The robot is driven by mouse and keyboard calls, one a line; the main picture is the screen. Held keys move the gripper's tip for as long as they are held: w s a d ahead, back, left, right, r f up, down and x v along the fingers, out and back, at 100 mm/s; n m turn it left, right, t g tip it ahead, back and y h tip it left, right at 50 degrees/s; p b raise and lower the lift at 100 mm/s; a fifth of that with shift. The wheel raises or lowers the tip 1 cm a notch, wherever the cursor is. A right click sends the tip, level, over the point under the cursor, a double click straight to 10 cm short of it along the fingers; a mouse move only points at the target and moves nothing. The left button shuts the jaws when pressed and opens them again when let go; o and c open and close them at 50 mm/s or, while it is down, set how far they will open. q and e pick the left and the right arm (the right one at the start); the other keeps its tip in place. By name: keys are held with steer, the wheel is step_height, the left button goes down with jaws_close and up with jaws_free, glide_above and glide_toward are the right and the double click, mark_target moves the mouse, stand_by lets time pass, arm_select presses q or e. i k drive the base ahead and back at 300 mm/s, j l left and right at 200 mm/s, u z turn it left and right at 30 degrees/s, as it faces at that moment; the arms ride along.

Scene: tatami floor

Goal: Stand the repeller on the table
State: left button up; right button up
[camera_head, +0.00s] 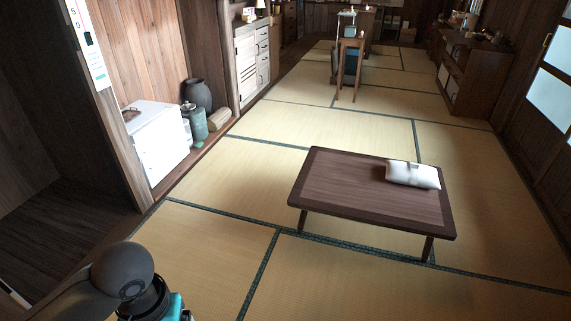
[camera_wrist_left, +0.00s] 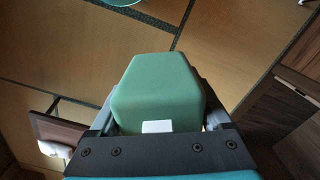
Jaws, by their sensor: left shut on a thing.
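My left gripper (camera_wrist_left: 162,112) shows in the left wrist view with one finger on each side of a green, rounded, box-like body, which I take to be the repeller (camera_wrist_left: 160,85). It is shut on this thing, and a small white part shows at its near end. The far side of the repeller is hidden. In the head view, part of my left arm shows at the bottom left, but its gripper and the repeller do not. The low dark wooden table (camera_head: 340,189) stands on the tatami at centre right. My right gripper is in neither view.
A white cushion-like thing (camera_head: 413,174) lies at the table's back right; the rest of its top is bare. A white box (camera_head: 158,140), a green canister (camera_head: 196,124) and a dark vase (camera_head: 198,94) stand along the left wall. Tatami around the table is clear.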

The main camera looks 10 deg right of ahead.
mark_target(352, 202)
steer(key=i+l+z, duration=0.15)
steer(key=i+z, duration=0.2)
steer(key=i, duration=0.15)
steer(key=i+z, duration=0.3)
steer(key=i, duration=0.2)
steer(key=i+z, duration=0.35)
steer(key=i, duration=0.2)
steer(key=i+j+z, duration=0.35)
steer(key=i, duration=0.15)
steer(key=i+j+z, duration=0.3)
steer(key=i, duration=0.15)
steer(key=i+j+z, duration=0.35)
steer(key=i+j, duration=0.1)
